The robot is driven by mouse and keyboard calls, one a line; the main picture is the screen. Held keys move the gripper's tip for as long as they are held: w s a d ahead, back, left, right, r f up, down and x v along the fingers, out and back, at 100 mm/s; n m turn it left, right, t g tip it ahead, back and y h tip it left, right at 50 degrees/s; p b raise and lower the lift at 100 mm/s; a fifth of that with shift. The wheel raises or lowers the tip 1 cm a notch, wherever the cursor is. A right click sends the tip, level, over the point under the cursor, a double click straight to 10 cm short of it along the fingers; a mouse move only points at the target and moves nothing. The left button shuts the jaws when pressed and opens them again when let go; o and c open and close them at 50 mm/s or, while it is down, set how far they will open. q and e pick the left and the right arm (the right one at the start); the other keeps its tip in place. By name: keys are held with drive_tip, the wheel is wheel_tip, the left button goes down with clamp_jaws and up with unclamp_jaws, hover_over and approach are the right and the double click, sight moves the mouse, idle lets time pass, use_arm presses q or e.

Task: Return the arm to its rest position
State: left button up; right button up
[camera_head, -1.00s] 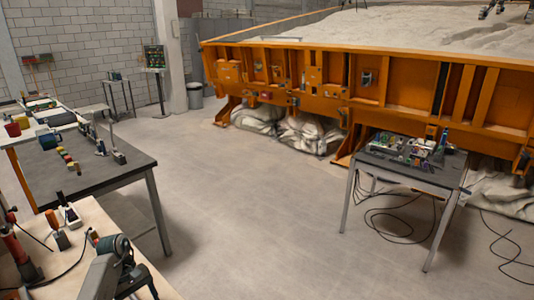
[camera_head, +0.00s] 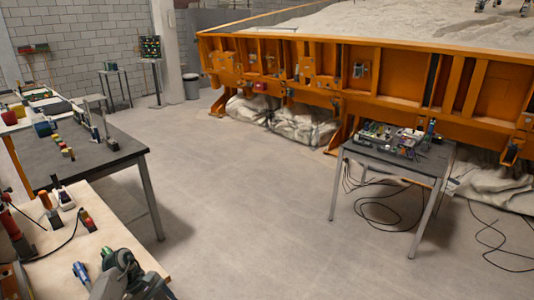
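Grey and dark rounded links (camera_head: 130,280), which look like part of my arm, show at the bottom left. They are over or in front of the pale wooden bench (camera_head: 55,255). I cannot make out any gripper fingers on them. No left or right gripper can be identified in the head view, and whatever they may hold is hidden.
A blue-handled tool (camera_head: 82,272) and several small tools lie on the wooden bench. A dark-topped table (camera_head: 110,155) stands beyond it. A small table (camera_head: 360,154) with electronics and loose cables stands before the orange sandbed (camera_head: 390,75). The middle floor is clear.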

use_arm(q)
drive_tip(key=s+d+f+n+t+h+b, duration=0.1)
drive_tip(key=d+f+n+t+h, duration=0.25)
drive_tip(key=d+f+n, duration=0.4)
drive_tip(key=s+f+n+t+b, duration=0.35)
drive_tip(key=f+n+t, duration=0.75)
drive_tip(key=n, duration=0.8)
drive_tip(key=s+a+f+n+g+y+b, duration=0.15)
drive_tip(key=s+a+f+n+y, duration=0.3)
drive_tip(key=s+f+n, duration=0.65)
drive_tip(key=s+a+f+n+g+y, duration=0.3)
drive_tip(key=s+a+f+n+y, duration=0.15)
drive_tip(key=s+f+n, duration=0.7)
drive_tip(key=s+d+f+n+g, duration=0.1)
drive_tip(key=s+f+n+g, duration=0.2)
drive_tip(key=s, duration=0.9)
drive_tip(key=s+d+f+n+g+y+b, duration=0.1)
drive_tip(key=s+f+n+g, duration=0.3)
drive_tip(key=s+n, duration=0.3)
drive_tip(key=s+f, duration=0.1)
drive_tip(key=s, duration=0.4)
drive_tip(key=shift+f, duration=0.3)
drive_tip(key=shift+y, duration=0.25)
